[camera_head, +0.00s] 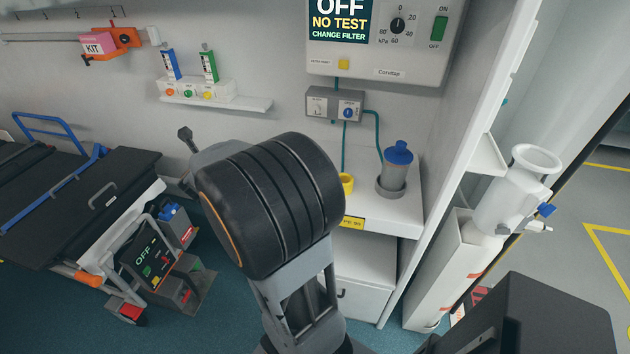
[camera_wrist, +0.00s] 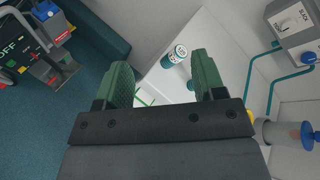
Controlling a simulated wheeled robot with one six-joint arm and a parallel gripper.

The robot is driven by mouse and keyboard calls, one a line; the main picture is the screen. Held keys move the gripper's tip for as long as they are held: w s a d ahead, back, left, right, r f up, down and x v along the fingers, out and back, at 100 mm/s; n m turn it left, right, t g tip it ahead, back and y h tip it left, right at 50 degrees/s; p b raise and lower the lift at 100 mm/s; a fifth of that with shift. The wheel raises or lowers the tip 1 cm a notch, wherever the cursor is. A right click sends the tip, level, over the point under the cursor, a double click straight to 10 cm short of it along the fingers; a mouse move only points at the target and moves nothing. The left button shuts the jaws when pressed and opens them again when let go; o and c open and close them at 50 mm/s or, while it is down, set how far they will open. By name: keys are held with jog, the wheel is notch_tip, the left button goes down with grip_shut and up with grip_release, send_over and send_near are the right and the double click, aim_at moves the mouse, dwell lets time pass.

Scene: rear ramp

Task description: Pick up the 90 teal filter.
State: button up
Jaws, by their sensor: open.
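In the wrist view, a small white and teal cylinder (camera_wrist: 174,55) with dark markings on its top lies on a white surface (camera_wrist: 205,30). It looks like the teal filter, but its number is too small to read surely. A second teal piece (camera_wrist: 190,85) shows just below it, partly hidden by the right finger. My gripper (camera_wrist: 161,62) is open, with green fingers on either side of the view. The first cylinder appears between the fingertips and beyond them, apart from both. In the head view my arm hides the gripper and this cylinder.
A grey canister with a blue cap (camera_head: 396,168) and a yellow ring (camera_head: 346,184) stand on the white counter (camera_head: 400,212). A control panel (camera_head: 385,40) hangs above. A stretcher (camera_head: 70,195) and a monitor (camera_head: 150,252) stand at left.

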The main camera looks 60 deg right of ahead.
jog(key=s+d+f+m+g+h, duration=0.1)
jog(key=s+d+f+m+g, duration=0.2)
jog(key=s+d+m+g, duration=0.1)
jog(key=s+d+f+m+g+h, duration=0.1)
jog(key=s+d+f+m+g, duration=0.2)
jog(key=s+d+m, duration=0.3)
jog(key=s+d+f+m+g+h, duration=0.1)
jog(key=s+d+f+m+g, duration=0.2)
jog(key=m, duration=0.6)
jog(key=shift+s+d+f+g, duration=0.1)
jog(key=shift+s+d+g, duration=0.35)
jog(key=shift+d, duration=0.25)
jog(key=shift+s+d+f+g, duration=0.1)
jog(key=shift+s+d+g, duration=0.25)
jog(key=shift+d+g, duration=0.3)
jog(key=shift+s+d+f+g, duration=0.1)
jog(key=shift+s+d+g, duration=0.3)
jog(key=shift+d, duration=0.4)
jog(key=shift+p+x, duration=0.95)
jog(key=shift+x, duration=2.15)
jog(key=shift+w+r, duration=0.1)
jog(key=shift+w, duration=0.1)
jog(key=shift+c, duration=0.4)
jog(key=c, duration=0.9)
